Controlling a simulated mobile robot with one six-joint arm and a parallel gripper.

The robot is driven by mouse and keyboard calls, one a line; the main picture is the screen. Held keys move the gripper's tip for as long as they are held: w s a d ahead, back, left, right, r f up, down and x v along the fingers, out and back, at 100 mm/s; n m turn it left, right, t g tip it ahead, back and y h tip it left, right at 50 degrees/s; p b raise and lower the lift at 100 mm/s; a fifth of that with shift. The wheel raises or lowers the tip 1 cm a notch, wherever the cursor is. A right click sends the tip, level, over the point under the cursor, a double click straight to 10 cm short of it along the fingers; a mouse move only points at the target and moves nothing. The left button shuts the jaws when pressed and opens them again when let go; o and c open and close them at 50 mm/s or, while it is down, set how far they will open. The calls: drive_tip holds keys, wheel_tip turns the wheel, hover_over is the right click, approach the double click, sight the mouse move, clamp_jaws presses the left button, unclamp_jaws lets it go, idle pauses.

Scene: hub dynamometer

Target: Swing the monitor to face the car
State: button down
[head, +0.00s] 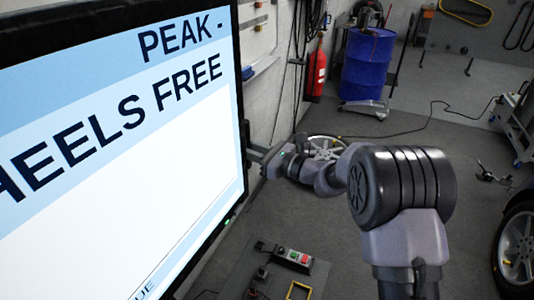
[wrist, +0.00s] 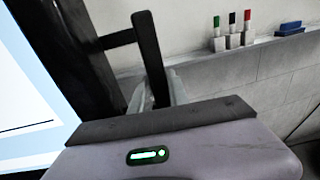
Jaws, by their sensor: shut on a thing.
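The monitor (head: 110,130) fills the left of the head view, with a black frame and a lit screen reading "PEAK" and "WHEELS FREE". Its screen edge also shows at the left of the wrist view (wrist: 30,100). My gripper (head: 258,157) is at the monitor's right edge in the head view. In the wrist view its fingers (wrist: 160,98) are shut on a black handle bar (wrist: 147,48) joined to the monitor frame. The fingertips are partly hidden behind my gripper's body. Only a wheel and part of the car (head: 516,250) show at the right edge.
A control box with buttons (head: 285,257) stands below the monitor. A fire extinguisher (head: 316,70) and blue drum (head: 367,65) are by the back wall. A cable (head: 430,120) crosses the floor. Markers (wrist: 233,33) stand on a wall ledge. Floor between my arm and the car is clear.

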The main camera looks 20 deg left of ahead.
drive_tip(key=shift+x, duration=1.2)
drive_tip(key=c, duration=1.3)
unclamp_jaws()
drive_tip(key=p+v, duration=0.3)
drive_tip(key=v, duration=1.4)
drive_tip(key=shift+d, duration=0.2)
drive_tip(key=shift+s, duration=0.1)
